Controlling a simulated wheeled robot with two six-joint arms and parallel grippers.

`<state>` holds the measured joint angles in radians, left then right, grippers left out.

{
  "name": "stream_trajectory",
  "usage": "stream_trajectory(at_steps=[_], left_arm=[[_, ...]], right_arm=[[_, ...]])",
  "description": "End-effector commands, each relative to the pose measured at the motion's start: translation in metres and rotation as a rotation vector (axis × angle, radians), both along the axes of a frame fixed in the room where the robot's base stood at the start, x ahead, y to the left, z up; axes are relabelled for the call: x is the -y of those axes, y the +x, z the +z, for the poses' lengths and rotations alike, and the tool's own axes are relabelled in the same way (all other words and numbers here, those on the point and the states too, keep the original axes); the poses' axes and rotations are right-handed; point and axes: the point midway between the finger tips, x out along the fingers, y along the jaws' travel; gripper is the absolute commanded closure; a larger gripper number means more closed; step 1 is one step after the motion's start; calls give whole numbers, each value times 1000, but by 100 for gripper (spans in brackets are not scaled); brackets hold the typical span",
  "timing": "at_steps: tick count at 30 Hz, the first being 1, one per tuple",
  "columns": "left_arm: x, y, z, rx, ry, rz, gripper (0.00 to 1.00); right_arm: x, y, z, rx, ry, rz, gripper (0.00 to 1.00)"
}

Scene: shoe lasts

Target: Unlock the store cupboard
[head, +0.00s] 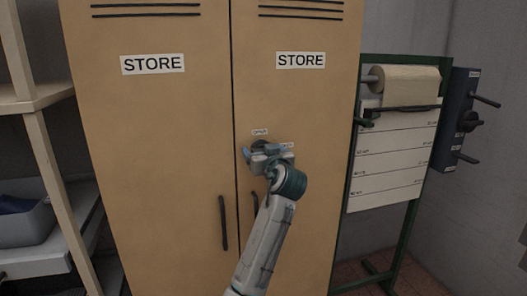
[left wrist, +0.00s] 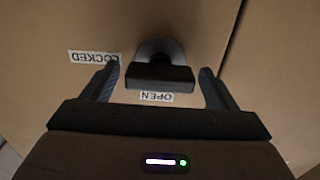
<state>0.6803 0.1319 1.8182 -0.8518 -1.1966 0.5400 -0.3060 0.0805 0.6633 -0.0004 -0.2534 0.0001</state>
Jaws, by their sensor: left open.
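The tan store cupboard (head: 150,130) has two closed doors, each with a STORE label. On its right door is a dark turn knob (left wrist: 160,75) on a round grey base, seen in the left wrist view. An OPEN label (head: 260,132) and a LOCKED label (left wrist: 93,57) sit by the knob; LOCKED is partly covered in the head view. My left gripper (head: 262,153) is at the right door, open, with one finger on each side of the knob and visible gaps to it. The head view mostly hides the knob behind the gripper. My right gripper is out of view.
Two dark vertical handles (head: 223,222) flank the door seam low down. A green stand (head: 349,170) with a paper roll (head: 405,80) and a blue box with levers (head: 458,120) is at the right. Shelving with a grey bin (head: 25,225) is at the left.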

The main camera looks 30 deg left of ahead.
Motion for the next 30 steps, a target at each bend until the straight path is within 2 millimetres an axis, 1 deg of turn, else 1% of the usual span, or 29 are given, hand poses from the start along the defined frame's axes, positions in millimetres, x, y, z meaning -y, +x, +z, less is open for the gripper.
stream_trajectory(at_steps=[2,6,9,17,28,29,30], left_arm=[[0,0,0,0,0,0,20],[0,0,0,0,0,0,48],[0,0,0,0,0,0,65],[0,0,-1,11,-9,-1,65],[0,0,-3,99,-83,-1,65],[0,0,-3,109,-92,-1,65],[0,-1,-3,123,-104,-1,65]], right_arm=[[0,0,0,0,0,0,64],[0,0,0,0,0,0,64],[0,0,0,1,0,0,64],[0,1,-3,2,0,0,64],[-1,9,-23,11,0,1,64],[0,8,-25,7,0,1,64],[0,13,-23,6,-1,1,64]])
